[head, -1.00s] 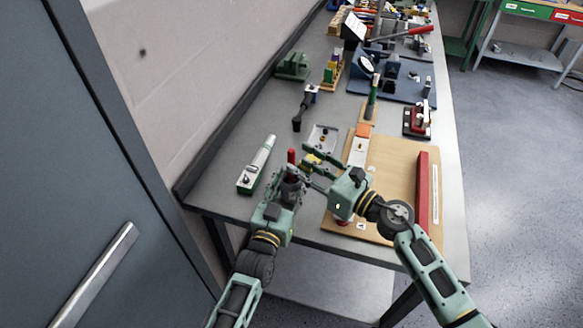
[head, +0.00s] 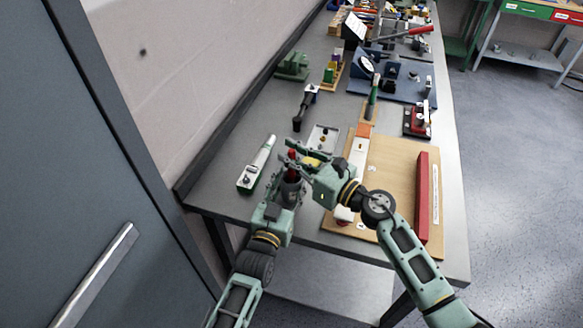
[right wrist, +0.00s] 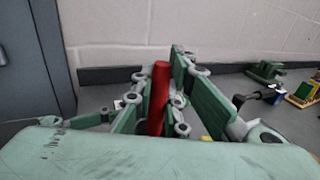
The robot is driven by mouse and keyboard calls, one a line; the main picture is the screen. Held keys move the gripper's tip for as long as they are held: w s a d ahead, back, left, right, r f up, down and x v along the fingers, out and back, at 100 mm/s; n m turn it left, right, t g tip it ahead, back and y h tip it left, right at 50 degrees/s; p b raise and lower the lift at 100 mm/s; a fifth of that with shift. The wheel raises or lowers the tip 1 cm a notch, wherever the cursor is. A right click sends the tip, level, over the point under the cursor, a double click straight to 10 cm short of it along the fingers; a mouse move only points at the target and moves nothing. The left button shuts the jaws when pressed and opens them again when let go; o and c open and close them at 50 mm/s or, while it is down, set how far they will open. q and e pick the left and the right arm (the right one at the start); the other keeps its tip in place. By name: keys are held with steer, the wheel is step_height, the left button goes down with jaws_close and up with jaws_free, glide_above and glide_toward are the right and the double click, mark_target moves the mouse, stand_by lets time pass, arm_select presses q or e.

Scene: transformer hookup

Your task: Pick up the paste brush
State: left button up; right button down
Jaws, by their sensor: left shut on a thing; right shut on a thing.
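The paste brush shows as a red handle (head: 291,154) standing up out of a dark grey pot (head: 290,187). My left gripper (head: 288,184) is shut on the pot near the table's front edge. My right gripper (head: 291,158) comes in from the right and is shut on the red handle, just above the pot. In the right wrist view the red handle (right wrist: 157,95) stands nearly upright between the fingers of my right gripper (right wrist: 155,100). The brush's lower end is hidden, and I cannot tell how deep it sits in the pot.
A white and green device (head: 257,165) lies left of the pot. A small tray (head: 322,139) and a black-ended tool (head: 304,107) lie behind. A wooden board (head: 400,165) with a red bar (head: 423,196) lies to the right. The wall closes off the left.

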steer(key=shift+r, duration=0.15)
step_height(320, 180, up, 10)
steer(key=shift+f, duration=0.1)
stand_by(0.6)
arm_select(q)
steer(key=o, duration=1.4)
